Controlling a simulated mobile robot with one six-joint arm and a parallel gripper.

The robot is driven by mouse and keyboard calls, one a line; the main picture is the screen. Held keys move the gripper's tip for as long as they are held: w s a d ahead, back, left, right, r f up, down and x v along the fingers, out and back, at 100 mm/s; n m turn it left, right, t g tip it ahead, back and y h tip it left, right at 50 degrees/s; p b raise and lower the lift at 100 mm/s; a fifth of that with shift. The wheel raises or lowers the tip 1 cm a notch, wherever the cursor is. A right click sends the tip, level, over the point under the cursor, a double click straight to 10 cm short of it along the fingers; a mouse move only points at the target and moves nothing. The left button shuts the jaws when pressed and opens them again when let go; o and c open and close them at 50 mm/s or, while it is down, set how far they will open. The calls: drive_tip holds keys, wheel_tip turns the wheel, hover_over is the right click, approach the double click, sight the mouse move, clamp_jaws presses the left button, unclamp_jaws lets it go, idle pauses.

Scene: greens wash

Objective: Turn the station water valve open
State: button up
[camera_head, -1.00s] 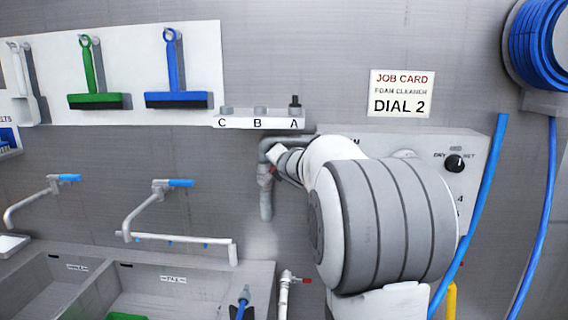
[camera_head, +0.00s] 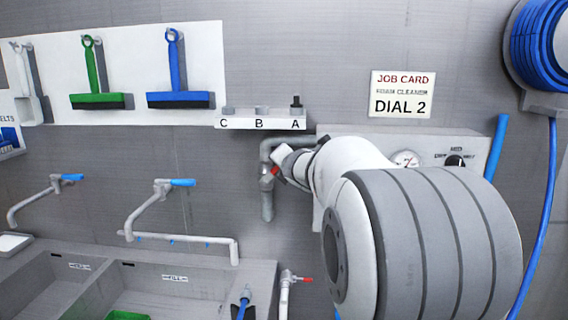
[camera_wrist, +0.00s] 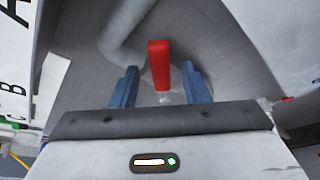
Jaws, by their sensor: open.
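The water valve shows as a red lever handle (camera_wrist: 159,64) on a grey pipe (camera_wrist: 122,35) in the wrist view. My gripper (camera_wrist: 162,88) is open, with one blue finger on each side of the handle's lower end. I cannot tell whether either finger touches it. In the head view the grey pipe (camera_head: 267,199) bends down from the wall below the C-B-A rack, and a bit of the red handle (camera_head: 275,171) shows beside my wrist. My arm hides much of the panel at right.
A rack (camera_head: 260,123) marked C, B, A is just above the pipe. A dial panel (camera_head: 470,150) is behind my arm. A second red-handled tap (camera_head: 286,285) is below, beside the sink (camera_head: 150,262). A blue hose (camera_head: 540,220) hangs at right.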

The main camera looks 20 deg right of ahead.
drive_tip(key=v, duration=0.3)
drive_tip(key=shift+d, duration=0.1)
drive_tip(key=shift+c, duration=0.3)
